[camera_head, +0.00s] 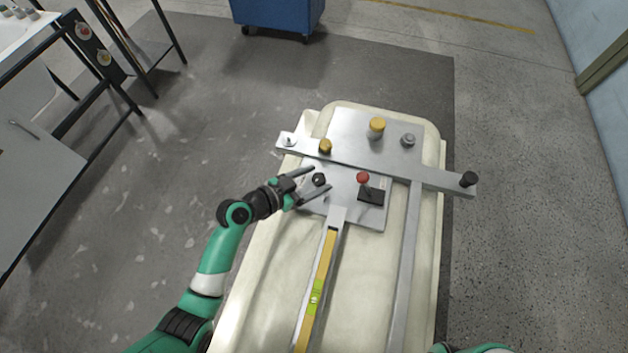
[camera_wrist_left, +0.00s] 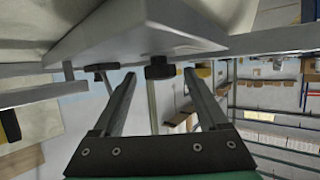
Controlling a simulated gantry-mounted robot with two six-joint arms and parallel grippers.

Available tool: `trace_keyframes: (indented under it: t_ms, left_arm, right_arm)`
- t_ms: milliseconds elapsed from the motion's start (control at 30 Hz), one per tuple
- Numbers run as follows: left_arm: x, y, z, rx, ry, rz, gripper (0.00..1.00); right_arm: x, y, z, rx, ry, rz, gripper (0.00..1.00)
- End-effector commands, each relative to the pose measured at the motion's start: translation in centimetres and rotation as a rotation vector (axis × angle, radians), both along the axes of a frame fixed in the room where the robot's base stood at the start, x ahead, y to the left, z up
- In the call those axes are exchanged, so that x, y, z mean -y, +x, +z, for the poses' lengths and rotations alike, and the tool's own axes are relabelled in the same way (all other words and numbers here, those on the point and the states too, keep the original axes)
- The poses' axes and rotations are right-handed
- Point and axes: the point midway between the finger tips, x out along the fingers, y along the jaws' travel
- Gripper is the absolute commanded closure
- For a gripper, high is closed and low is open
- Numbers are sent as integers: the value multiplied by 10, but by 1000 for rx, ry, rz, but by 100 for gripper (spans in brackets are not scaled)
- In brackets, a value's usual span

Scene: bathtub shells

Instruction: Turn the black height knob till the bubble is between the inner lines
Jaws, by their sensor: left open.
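The black height knob (camera_head: 319,179) stands on the left part of the metal plate (camera_head: 345,211). My left gripper (camera_head: 321,177) is open, with one finger on either side of this knob and a gap visible. In the left wrist view, a black knob (camera_wrist_left: 160,68) hangs below the plate's edge between the fingertips (camera_wrist_left: 158,76). A yellow spirit level (camera_head: 325,258) lies along the metal bar, with a green vial (camera_head: 315,293). The bubble and its lines are too small to read. My right gripper is out of view.
A red knob (camera_head: 362,178) and a black block (camera_head: 371,196) sit right of the height knob. Yellow knobs (camera_head: 376,126) (camera_head: 325,146) stand behind. The cream tub shell (camera_head: 266,298) lies beneath; a blue bin (camera_head: 277,14) stands behind.

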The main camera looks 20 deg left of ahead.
Motion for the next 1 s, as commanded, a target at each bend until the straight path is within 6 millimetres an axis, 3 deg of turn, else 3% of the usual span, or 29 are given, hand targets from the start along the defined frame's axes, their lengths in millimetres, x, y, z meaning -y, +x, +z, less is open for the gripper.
trace_keyframes:
  t_ms: [167, 600, 767, 1000]
  left_arm:
    - [0, 0, 0, 0, 0, 0, 24]
    - [0, 0, 0, 0, 1, 0, 100]
    - [0, -1, 2, -4, 2, 15, 100]
    - [3, -2, 6, -15, 5, 193, 100]
  right_arm:
    - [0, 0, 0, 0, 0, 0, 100]
    - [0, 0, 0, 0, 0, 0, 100]
    - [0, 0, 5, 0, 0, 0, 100]
    - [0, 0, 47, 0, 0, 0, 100]
